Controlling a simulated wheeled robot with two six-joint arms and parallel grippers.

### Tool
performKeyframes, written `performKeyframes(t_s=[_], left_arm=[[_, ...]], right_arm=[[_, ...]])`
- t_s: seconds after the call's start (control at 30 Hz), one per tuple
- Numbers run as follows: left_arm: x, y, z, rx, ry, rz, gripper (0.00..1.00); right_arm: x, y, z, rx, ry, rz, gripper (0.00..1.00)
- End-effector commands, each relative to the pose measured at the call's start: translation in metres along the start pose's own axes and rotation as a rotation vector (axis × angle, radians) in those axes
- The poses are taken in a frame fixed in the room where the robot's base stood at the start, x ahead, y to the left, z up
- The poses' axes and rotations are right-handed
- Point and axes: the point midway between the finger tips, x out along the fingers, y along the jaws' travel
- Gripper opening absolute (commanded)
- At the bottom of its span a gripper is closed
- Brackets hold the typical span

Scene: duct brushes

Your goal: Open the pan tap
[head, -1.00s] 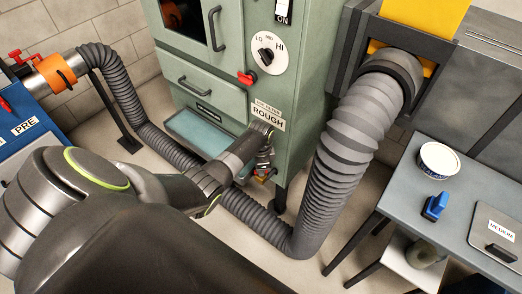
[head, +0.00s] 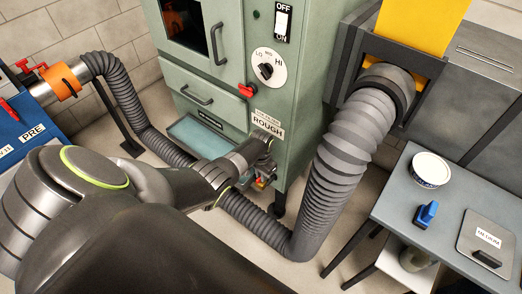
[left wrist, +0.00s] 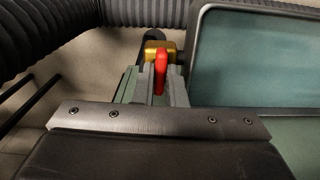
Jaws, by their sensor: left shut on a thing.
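The pan tap has a red lever (left wrist: 161,70) and a brass body (left wrist: 153,49), seen in the left wrist view beside the teal pan (left wrist: 255,55). My left gripper (left wrist: 158,88) is shut on the red lever, with a finger on each side of it. The lever points toward the wrist camera. In the head view, my left gripper (head: 262,170) is low at the cabinet's front corner, and only a small bit of the tap (head: 261,184) shows below it. The pan (head: 200,136) sits under the cabinet drawer. My right gripper is not in view.
The green cabinet (head: 230,90) stands behind the gripper. A thick grey hose (head: 335,165) runs down right of it and along the floor below my arm. A table (head: 395,195) at right holds a white tub (head: 430,168), a blue-handled item (head: 426,213) and a panel (head: 485,245).

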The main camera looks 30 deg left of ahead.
Motion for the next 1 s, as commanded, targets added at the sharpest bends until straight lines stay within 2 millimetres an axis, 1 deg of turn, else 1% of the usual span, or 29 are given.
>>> performKeyframes(t_s=[0.3,0.67,0.7,0.83,0.87,1.0], left_arm=[[-0.0002,0.0,0.0,-0.062,-0.001,0.0,0.0],[-0.0001,-0.0001,-0.0002,-0.066,0.0,0.0,0.0],[-0.0001,0.0,-0.0002,-0.066,0.0,0.0,0.13],[-0.0002,-0.0001,-0.0003,-0.065,0.0,0.0,0.3],[-0.0002,-0.0001,-0.0002,-0.065,0.0,0.0,0.33],[-0.0001,-0.0001,-0.0002,-0.064,0.001,0.0,0.33]], right_arm=[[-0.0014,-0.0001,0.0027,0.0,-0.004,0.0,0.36],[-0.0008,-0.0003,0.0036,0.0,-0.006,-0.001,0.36],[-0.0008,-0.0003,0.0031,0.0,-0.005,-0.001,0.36],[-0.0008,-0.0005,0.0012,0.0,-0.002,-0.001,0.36],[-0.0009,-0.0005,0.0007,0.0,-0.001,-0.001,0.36],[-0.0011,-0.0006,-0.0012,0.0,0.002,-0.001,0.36]])
